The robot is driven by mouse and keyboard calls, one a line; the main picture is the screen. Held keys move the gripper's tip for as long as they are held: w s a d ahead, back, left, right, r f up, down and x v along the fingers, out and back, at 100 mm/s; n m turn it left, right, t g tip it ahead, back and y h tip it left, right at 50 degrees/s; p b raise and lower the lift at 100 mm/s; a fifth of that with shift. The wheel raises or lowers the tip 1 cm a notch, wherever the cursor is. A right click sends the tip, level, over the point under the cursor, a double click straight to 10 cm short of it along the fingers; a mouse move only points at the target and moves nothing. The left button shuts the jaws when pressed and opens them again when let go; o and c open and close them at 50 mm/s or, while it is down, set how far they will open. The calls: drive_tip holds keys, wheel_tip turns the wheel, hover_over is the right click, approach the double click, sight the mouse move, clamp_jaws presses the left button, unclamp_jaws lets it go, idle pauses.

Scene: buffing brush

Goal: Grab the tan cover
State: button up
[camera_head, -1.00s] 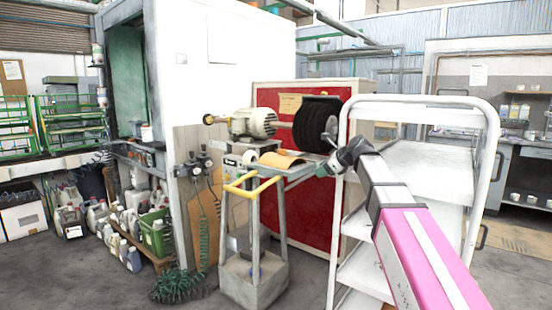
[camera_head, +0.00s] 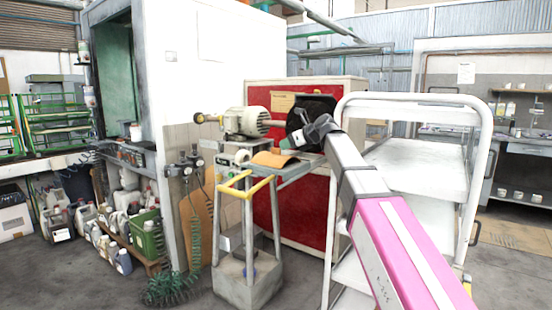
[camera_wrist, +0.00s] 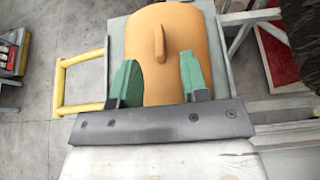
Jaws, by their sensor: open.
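The tan cover (camera_head: 272,159) is a curved sheet lying on the metal shelf of the buffing stand. In the wrist view the cover (camera_wrist: 177,72) fills the middle, with a raised tan ridge standing up on its top. My gripper (camera_head: 287,143) is just above and to the right of the cover in the head view. In the wrist view my gripper (camera_wrist: 157,79) shows two green fingers spread wide, one toward each side of the cover, with the ridge between and beyond them. Nothing is held. Whether the fingers touch the cover cannot be told.
A motor (camera_head: 246,122) with a dark buffing brush (camera_head: 308,108) stands behind the cover, close to my gripper. A white shelf cart (camera_head: 420,166) is at the right, beside my arm. A yellow handle (camera_head: 247,186) fronts the stand. Grey floor is open at front left.

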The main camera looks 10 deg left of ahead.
sight(276, 155)
drive_tip(key=x, duration=0.4)
drive_tip(key=shift+w+a+f, duration=0.1)
drive_tip(key=shift+a, duration=0.25)
clamp_jaws()
